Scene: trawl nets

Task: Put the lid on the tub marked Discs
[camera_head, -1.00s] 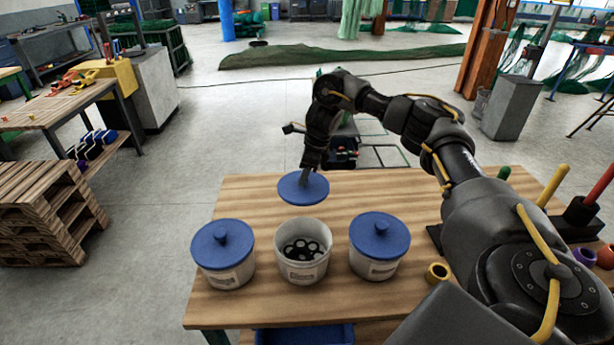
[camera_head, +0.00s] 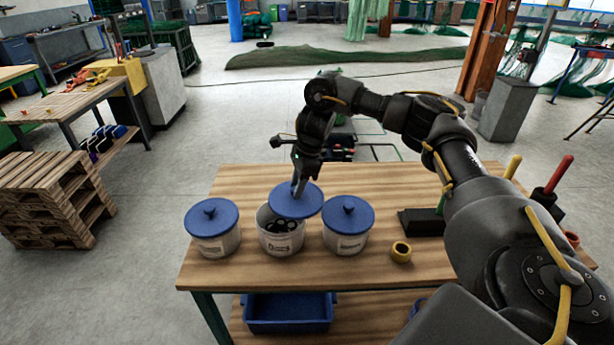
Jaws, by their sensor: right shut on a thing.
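The middle tub (camera_head: 281,243) is white with a small label too small to read. It stands uncovered, with dark ring-shaped discs (camera_head: 281,225) inside. My right gripper (camera_head: 299,188) is shut on a blue lid (camera_head: 296,204) and holds it above the tub, shifted to the back right of its mouth. The lid hides part of the opening. Tubs with blue lids on stand on both sides, the left tub (camera_head: 218,246) and the right tub (camera_head: 345,243). My left gripper is not in view.
The wooden table (camera_head: 400,185) is clear behind the tubs. A blue bin (camera_head: 288,313) sits under the table.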

